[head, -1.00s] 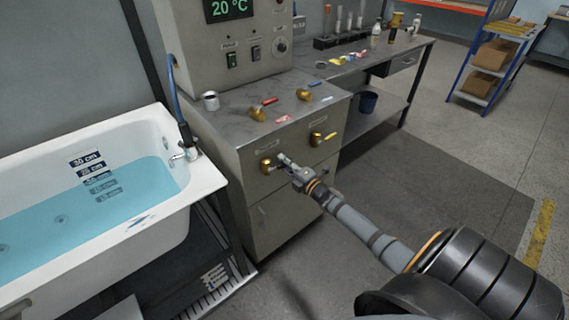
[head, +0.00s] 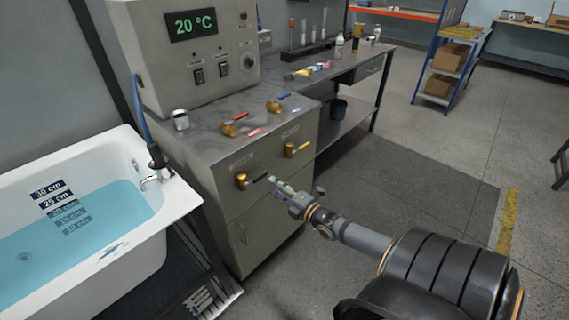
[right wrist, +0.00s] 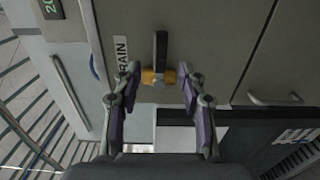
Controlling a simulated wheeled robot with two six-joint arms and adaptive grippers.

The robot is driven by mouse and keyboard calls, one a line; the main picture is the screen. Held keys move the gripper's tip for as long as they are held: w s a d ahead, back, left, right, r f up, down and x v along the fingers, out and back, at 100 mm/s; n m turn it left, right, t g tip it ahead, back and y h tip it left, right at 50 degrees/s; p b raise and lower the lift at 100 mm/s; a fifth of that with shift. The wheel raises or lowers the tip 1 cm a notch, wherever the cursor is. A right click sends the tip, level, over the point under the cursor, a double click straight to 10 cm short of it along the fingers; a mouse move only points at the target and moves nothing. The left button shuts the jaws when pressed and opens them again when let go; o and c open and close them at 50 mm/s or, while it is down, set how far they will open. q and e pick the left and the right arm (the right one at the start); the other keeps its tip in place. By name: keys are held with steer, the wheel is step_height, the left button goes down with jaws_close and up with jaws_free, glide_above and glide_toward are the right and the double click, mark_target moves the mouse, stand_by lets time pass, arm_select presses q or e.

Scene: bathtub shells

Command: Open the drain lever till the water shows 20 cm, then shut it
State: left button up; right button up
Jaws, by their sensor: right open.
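The drain lever is a brass valve (head: 242,181) with a dark handle pointing right, on the cabinet front. In the right wrist view the brass valve (right wrist: 158,77) shows beside a DRAIN label (right wrist: 121,55), its dark handle (right wrist: 161,50) pointing up in the picture. My right gripper (head: 274,184) is open at the handle's end. In the right wrist view its fingertips (right wrist: 160,84) appear either side of the valve; contact cannot be told. The bathtub (head: 182,205) holds blue water (head: 110,225). My left gripper is not in view.
Loose valves and a metal cup (head: 181,120) stand on the cabinet top (head: 215,112). The floor right of the cabinet is clear.

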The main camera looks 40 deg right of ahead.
steer(key=s, duration=0.3)
steer(key=shift+s+d, duration=0.15)
steer(key=shift+s, duration=0.2)
steer(key=s+d+f+m+g+h+p, duration=0.3)
steer(key=s+f+m, duration=0.35)
steer(key=f, duration=0.55)
steer(key=s+d+f+m+g+h+p, duration=0.1)
steer(key=s+f+m+g+p, duration=0.2)
steer(key=s+f+m+g, duration=0.7)
steer(key=s+a+f+m+g+p, duration=0.1)
steer(key=s+a+f+g, duration=0.1)
steer(key=s+a+f, duration=0.6)
steer(key=s+a+f+m+g+y+p, duration=0.1)
steer(key=s+a+f+p, duration=0.1)
steer(key=s+a+f, duration=0.6)
steer(key=s, duration=0.5)
steer(key=shift+s+a+g+y, duration=0.25)
steer(key=shift+s+g+y, duration=0.05)
steer(key=shift+g, duration=0.1)
steer(key=shift+m, duration=0.25)
